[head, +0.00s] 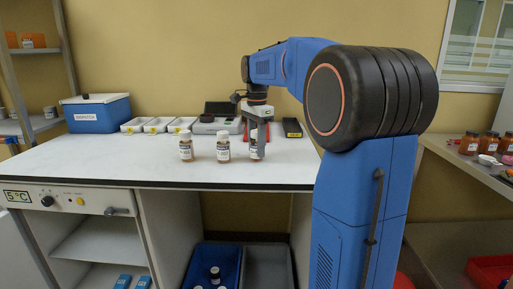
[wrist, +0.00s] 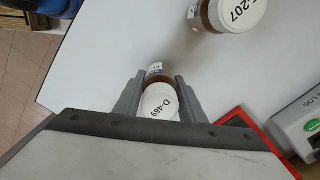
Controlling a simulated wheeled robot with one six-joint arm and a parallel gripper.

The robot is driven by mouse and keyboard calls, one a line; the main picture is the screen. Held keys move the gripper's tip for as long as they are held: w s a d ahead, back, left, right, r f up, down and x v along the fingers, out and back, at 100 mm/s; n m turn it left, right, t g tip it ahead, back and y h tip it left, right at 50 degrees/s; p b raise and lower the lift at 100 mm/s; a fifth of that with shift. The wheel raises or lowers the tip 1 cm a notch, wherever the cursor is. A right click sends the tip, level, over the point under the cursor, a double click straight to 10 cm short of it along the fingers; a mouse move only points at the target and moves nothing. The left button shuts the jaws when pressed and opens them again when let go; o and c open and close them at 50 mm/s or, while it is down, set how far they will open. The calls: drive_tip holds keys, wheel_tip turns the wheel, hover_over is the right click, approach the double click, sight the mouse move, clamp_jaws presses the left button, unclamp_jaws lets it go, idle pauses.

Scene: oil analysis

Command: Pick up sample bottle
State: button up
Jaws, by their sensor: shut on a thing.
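Three sample bottles with white caps, white labels and brown contents stand in a row on the white bench. The left bottle (head: 186,147) and the middle bottle (head: 223,148) stand free. My gripper (head: 258,150) points down over the right bottle (head: 253,149), whose body is partly hidden by a finger. In the wrist view my gripper (wrist: 160,103) is shut on this bottle (wrist: 159,102), with a grey finger on each side; its cap reads D-469. Another bottle (wrist: 228,14), its cap ending in 207, stands apart at the top. I cannot tell whether the held bottle touches the bench.
The bench (head: 110,160) is clear left of the bottles. Behind stand a blue cooler box (head: 97,113), white trays (head: 156,125), and a grey instrument (head: 215,124).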

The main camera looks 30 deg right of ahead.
sight(256, 131)
wheel_tip(256, 131, up, 10)
idle(0.5)
idle(0.5)
